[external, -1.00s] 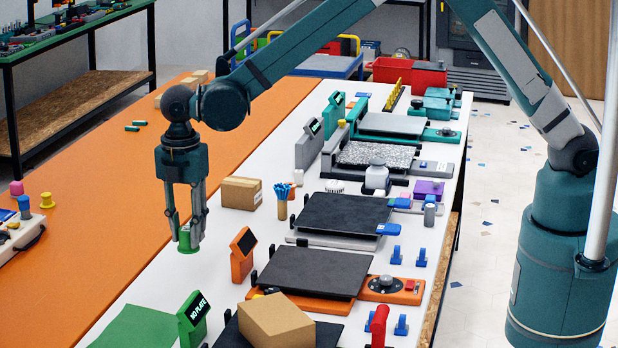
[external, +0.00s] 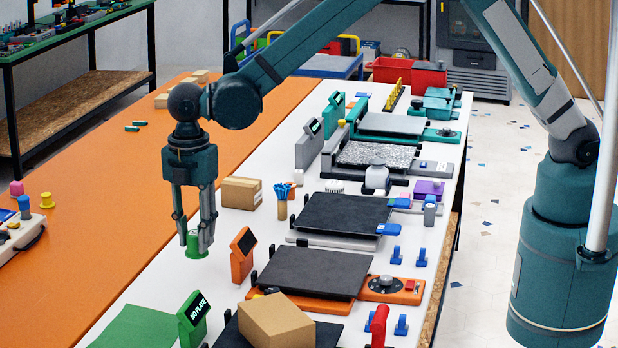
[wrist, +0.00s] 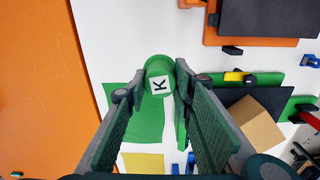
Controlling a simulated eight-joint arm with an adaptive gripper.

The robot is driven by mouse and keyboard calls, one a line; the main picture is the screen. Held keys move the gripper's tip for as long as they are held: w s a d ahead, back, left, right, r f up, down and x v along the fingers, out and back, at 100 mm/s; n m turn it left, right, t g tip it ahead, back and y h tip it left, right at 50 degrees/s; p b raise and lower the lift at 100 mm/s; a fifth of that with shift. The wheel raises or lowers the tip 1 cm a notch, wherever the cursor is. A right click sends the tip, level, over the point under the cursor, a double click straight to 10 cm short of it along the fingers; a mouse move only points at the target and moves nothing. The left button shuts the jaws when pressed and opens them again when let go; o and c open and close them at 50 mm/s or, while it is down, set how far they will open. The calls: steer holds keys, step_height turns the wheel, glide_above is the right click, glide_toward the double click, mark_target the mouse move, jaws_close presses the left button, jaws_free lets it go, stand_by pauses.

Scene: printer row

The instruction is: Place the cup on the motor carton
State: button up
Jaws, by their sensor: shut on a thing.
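The green cup (external: 196,250) is between the fingertips of my gripper (external: 197,238), which is shut on it. In the external view it hangs over the white table, left of the orange display stand. The wrist view shows the cup (wrist: 158,68) with a white label marked K. A plain brown carton (external: 276,328) sits tilted to the view on the nearest black plate, right of the cup. A smaller brown carton with a white label (external: 240,193) stands on the table behind the gripper. I cannot tell which is the motor carton.
A green mat (external: 135,328) and a green NO PLATE display (external: 193,318) are in front of the gripper. An orange display stand (external: 242,255) is close on the right. A pencil cup (external: 282,207) stands beside the small carton. The orange strip (external: 110,235) at left is mostly clear.

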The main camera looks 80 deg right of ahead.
steer(key=s+a+r+p, duration=0.5)
steer(key=s+a+r, duration=0.1)
steer(key=s+a, duration=0.6)
step_height(320, 180, up, 4)
steer(key=m+p, duration=0.2)
steer(key=p, duration=0.2)
glide_above(275, 313)
steer(key=shift+f, duration=0.2)
steer(key=shift+f, duration=0.1)
steer(key=shift+f+p, duration=0.3)
steer(key=shift+f, duration=2.5)
steer(key=shift+f, duration=0.15)
steer(key=shift+f+p, duration=0.3)
steer(key=shift+f, duration=1.65)
steer(key=shift+f, duration=0.2)
